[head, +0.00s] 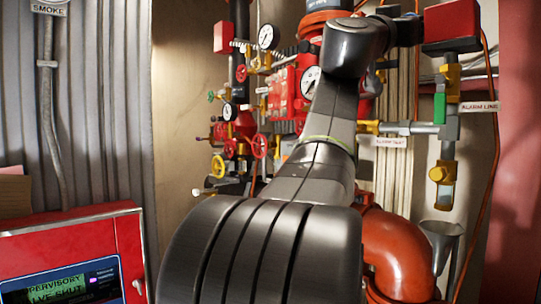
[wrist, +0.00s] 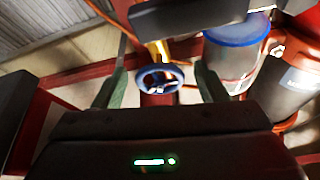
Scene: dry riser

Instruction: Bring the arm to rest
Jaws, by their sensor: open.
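My arm reaches up from the bottom middle of the head view toward the red pipework and covers part of it. My gripper is hidden in that view. In the wrist view my gripper (wrist: 160,73) is open, with one dark green finger on each side. A small blue handwheel (wrist: 160,78) shows between the fingers. I see nothing clasped, and I cannot tell how far the wheel is from the fingertips.
Pressure gauges (head: 268,37) and red handwheels (head: 260,146) crowd the wall behind my arm. A thick red-orange pipe elbow (head: 398,245) stands close at its right. A red panel (head: 75,232) with a screen is at lower left. A funnel (head: 441,236) hangs at right.

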